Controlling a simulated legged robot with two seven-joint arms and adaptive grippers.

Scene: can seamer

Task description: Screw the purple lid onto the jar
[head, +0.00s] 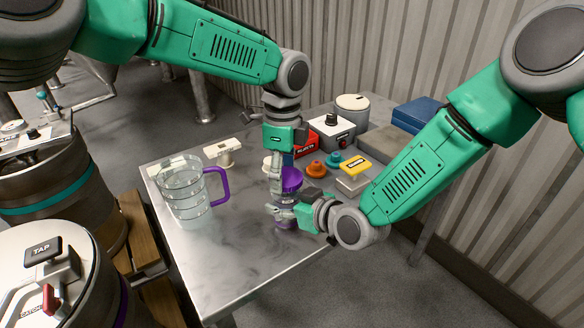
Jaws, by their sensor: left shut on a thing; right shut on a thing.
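The purple lid (292,181) shows near the middle of the head view, beside and below the fingers of my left gripper (278,178). My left gripper points straight down and is shut on the lid. The jar (285,224) is below the lid, largely hidden by my grippers; a purple part shows near the table. My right gripper (287,210) comes in from the right, low over the table, and is shut on the jar. The lid is above the jar. I cannot tell whether the lid touches the jar's rim.
A clear pitcher (184,190) with a purple handle stands left on the metal table (225,260). The table's front is clear.

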